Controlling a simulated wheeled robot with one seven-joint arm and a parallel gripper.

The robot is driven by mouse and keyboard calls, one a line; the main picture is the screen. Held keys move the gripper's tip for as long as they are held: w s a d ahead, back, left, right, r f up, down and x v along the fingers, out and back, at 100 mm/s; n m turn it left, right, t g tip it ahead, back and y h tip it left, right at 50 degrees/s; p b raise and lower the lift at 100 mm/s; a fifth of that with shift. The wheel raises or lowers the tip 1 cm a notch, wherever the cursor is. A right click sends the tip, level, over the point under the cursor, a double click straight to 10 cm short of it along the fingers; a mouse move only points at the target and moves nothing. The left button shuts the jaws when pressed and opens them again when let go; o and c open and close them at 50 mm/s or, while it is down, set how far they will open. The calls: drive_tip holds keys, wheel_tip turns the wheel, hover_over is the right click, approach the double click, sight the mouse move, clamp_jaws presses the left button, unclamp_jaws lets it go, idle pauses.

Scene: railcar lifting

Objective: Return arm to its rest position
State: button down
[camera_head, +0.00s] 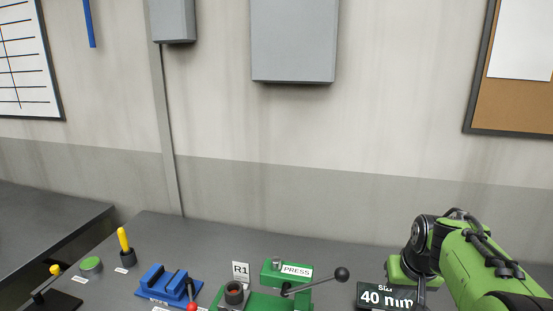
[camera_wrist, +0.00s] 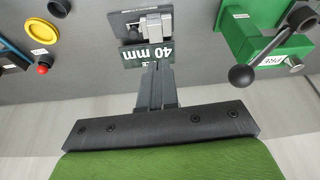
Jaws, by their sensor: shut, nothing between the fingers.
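My gripper (camera_wrist: 156,66) shows in the wrist view with its two grey fingers together and nothing between them. Its tips point toward the dark "40 mm" size sign (camera_wrist: 148,53) on the bench, overlapping its lower edge in the picture; I cannot tell the gap. In the head view my green arm (camera_head: 485,262) reaches in at the lower right, over the right part of the bench. The fingers cannot be made out there. The size sign (camera_head: 384,297) stands just left of the arm.
The grey bench (camera_head: 210,238) holds a green press (camera_head: 268,297) with a ball-ended lever (camera_head: 341,274), a blue fixture (camera_head: 168,283), a green button (camera_head: 91,265) and a yellow-handled tool (camera_head: 123,239). A grey wall box (camera_head: 294,40) hangs above. The air over the bench's middle is clear.

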drive_tip(key=s+a+r, duration=0.5)
drive_tip(key=s+a, duration=0.3)
drive_tip(key=s, duration=0.3)
drive_tip(key=s+a+f+n, duration=0.1)
drive_tip(key=s, duration=0.5)
drive_tip(key=s+a+f+t, duration=0.1)
drive_tip(key=s+a, duration=0.1)
drive_tip(key=s, duration=0.5)
drive_tip(key=shift+a+f+n+t+y, duration=0.25)
drive_tip(key=shift+a+n+t+y, duration=0.05)
drive_tip(key=shift+n, duration=0.1)
drive_tip(key=shift+w, duration=0.1)
